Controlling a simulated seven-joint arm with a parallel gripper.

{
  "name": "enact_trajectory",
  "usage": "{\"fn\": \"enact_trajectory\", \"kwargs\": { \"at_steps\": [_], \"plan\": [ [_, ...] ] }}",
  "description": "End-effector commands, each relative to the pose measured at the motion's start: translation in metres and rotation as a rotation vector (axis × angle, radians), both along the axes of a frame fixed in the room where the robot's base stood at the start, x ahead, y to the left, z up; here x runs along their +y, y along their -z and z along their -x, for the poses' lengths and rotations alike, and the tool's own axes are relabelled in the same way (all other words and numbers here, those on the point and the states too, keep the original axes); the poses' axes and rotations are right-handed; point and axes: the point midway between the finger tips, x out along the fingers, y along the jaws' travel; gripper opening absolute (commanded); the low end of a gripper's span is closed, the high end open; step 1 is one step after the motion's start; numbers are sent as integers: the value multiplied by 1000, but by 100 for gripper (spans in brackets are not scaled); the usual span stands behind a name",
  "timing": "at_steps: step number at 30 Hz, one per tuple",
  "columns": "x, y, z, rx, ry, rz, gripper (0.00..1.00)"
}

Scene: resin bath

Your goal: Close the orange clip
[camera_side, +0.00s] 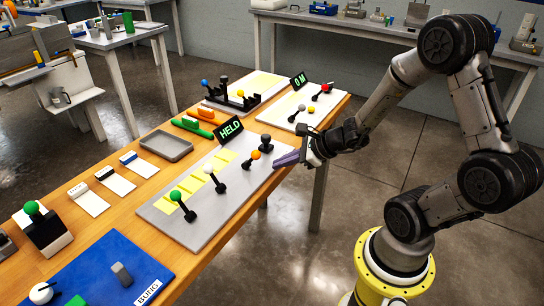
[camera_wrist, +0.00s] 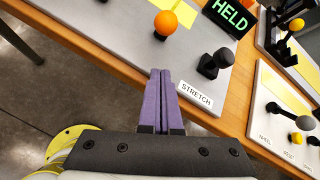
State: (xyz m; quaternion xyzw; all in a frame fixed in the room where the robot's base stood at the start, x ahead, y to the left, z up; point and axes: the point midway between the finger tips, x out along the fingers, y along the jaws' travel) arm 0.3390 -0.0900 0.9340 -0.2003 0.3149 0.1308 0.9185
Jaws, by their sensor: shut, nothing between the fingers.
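The orange clip (camera_side: 206,115) lies on the wooden bench behind the HELD sign, next to a similar green one (camera_side: 192,128). It is small in the side view, and I cannot tell whether it is open or closed. It is not seen in the wrist view. My gripper (camera_side: 275,162) has purple fingers, shut together and empty, at the right end of the grey lever plate (camera_side: 175,210). In the wrist view the fingertips (camera_wrist: 161,72) point toward the plate, below the orange ball. The gripper is well to the right of the clip.
An orange-knobbed lever (camera_side: 256,155), a black knob (camera_side: 266,140) and the HELD sign (camera_side: 230,129) stand between my gripper and the clip. Green (camera_side: 176,196) and white (camera_side: 209,169) levers stand further left. A grey tray (camera_side: 166,145) lies left of the clips. A black rack (camera_side: 240,98) stands behind.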

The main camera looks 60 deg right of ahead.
Motion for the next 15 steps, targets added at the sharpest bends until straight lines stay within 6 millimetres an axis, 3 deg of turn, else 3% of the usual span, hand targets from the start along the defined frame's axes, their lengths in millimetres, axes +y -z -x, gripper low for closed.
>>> {"fn": "enact_trajectory", "kwargs": {
  "at_steps": [6,15],
  "plan": [
    [11,-15,-17,-3,-2,2,0],
    [14,-20,-22,-3,2,0,0]
  ]
}}
